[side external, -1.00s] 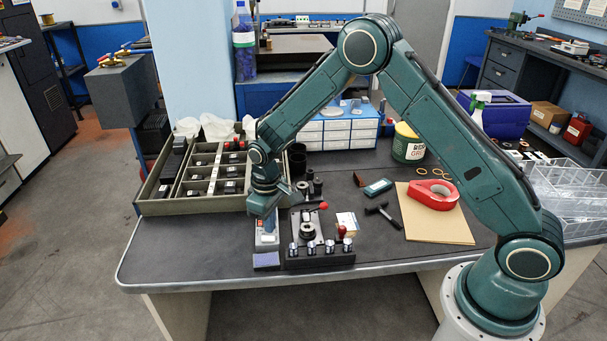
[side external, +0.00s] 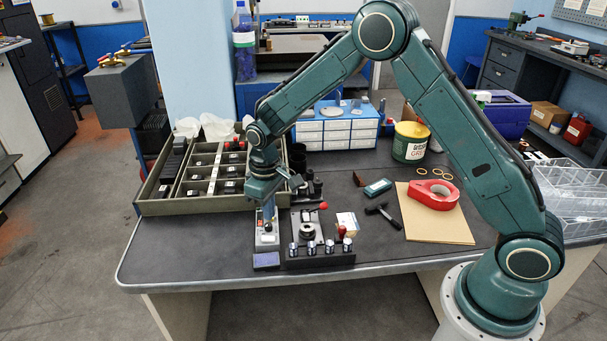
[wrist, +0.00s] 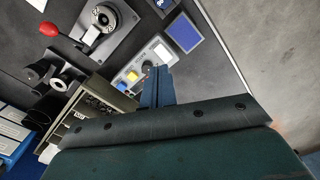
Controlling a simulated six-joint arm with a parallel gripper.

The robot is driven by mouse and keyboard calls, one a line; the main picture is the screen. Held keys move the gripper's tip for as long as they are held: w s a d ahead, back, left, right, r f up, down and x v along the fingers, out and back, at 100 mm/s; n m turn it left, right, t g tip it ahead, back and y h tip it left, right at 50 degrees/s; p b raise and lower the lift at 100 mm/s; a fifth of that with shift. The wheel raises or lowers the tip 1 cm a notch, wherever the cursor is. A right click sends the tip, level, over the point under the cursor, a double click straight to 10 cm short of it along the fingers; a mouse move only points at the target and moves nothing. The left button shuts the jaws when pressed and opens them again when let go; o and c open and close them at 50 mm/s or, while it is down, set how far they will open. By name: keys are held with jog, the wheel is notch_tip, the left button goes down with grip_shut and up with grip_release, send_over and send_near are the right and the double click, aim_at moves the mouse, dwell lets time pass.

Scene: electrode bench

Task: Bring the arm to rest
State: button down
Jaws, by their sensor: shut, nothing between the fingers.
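My gripper (side external: 269,212) points down above the grey control box (side external: 267,238) near the bench's front edge. Its blue fingers (wrist: 157,88) are closed together with nothing between them. In the wrist view the fingers overlap the near end of the control box (wrist: 146,56), which has a blue and a yellow button and a dark knob. I cannot tell the exact gap between fingertips and box. My arm is bent, with its elbow high over the bench.
Left of the gripper stands a compartment tray (side external: 190,206) with small dark parts. A clamp fixture with a red-knobbed lever (side external: 308,228) and a row of metal posts (side external: 318,250) are close on the right. A red tape dispenser (side external: 432,194) lies on brown card.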

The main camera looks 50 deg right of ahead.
jog(key=shift+r, duration=0.1)
jog(key=s+d+r+m+t, duration=0.1)
jog(key=s+d+r, duration=0.1)
jog(key=s+r, duration=0.6)
jog(key=s+d+r+t, duration=0.15)
jog(key=s+r, duration=0.25)
jog(key=r, duration=0.7)
jog(key=s+r+m+t, duration=0.1)
jog(key=s+r, duration=0.1)
jog(key=s, duration=0.7)
jog(key=s+d+r+m+t, duration=0.1)
jog(key=s+r+t, duration=0.1)
jog(key=s, duration=0.8)
jog(key=shift+d+r, duration=0.3)
jog(key=shift+r, duration=0.35)
